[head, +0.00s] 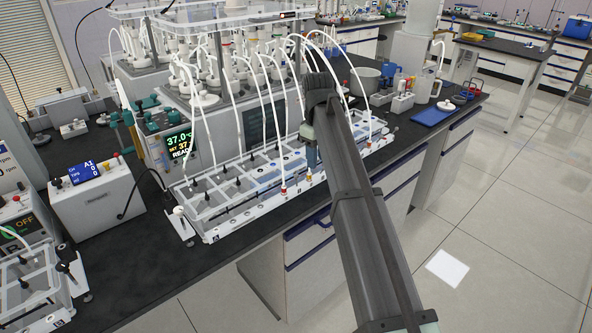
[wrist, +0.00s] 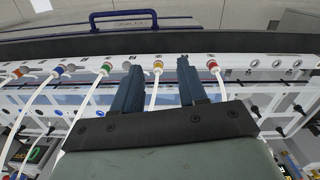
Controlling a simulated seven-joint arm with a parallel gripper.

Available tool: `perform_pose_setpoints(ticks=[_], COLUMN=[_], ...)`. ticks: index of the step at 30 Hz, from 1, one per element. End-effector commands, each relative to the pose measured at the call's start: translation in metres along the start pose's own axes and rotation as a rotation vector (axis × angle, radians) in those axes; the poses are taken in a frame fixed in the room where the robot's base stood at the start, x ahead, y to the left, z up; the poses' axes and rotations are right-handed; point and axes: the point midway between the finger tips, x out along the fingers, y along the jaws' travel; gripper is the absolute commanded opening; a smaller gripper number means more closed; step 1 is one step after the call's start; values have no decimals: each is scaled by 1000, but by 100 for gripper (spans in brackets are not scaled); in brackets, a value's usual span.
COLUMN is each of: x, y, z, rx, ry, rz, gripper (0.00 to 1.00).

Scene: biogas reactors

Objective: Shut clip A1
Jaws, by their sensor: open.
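The clear-walled rack (head: 212,230) with a white front rail stands along the bench edge. Small black clip-like pieces (head: 222,187) sit across its compartments; I cannot read which one is A1. In the wrist view, my gripper (wrist: 160,72) is open, its two dark blue fingers apart above the rack's white rail (wrist: 185,64). A white tube with a yellow collar (wrist: 158,66) shows between the fingers; I see no contact. A tube with a red collar (wrist: 213,66) is just right of them. In the head view my own arm hides the fingers and part of the rack.
White tubes (head: 236,95) arch from the bottles (head: 190,75) behind down into the rack. A heater unit showing 37.0 (head: 178,143) stands behind its left part. A grey box with a blue display (head: 98,195) is at left. A blue drawer handle (wrist: 123,18) shows below the bench edge.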

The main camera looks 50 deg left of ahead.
Motion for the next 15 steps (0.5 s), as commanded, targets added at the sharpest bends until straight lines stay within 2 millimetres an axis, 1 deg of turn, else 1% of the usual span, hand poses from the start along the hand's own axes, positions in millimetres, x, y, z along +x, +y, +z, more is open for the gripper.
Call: perform_pose_setpoints(ticks=[1,3,6,10,13,15], x=[-23,-46,-70,-84,-82,-76], y=[-8,-20,-32,-40,-42,-42], z=[-15,-27,-38,-44,-45,-45], rx=[-28,-63,-97,-120,-125,-125], ry=[10,19,28,33,33,33], rz=[9,18,25,30,31,31], gripper=[42,42,42,42,42,42])
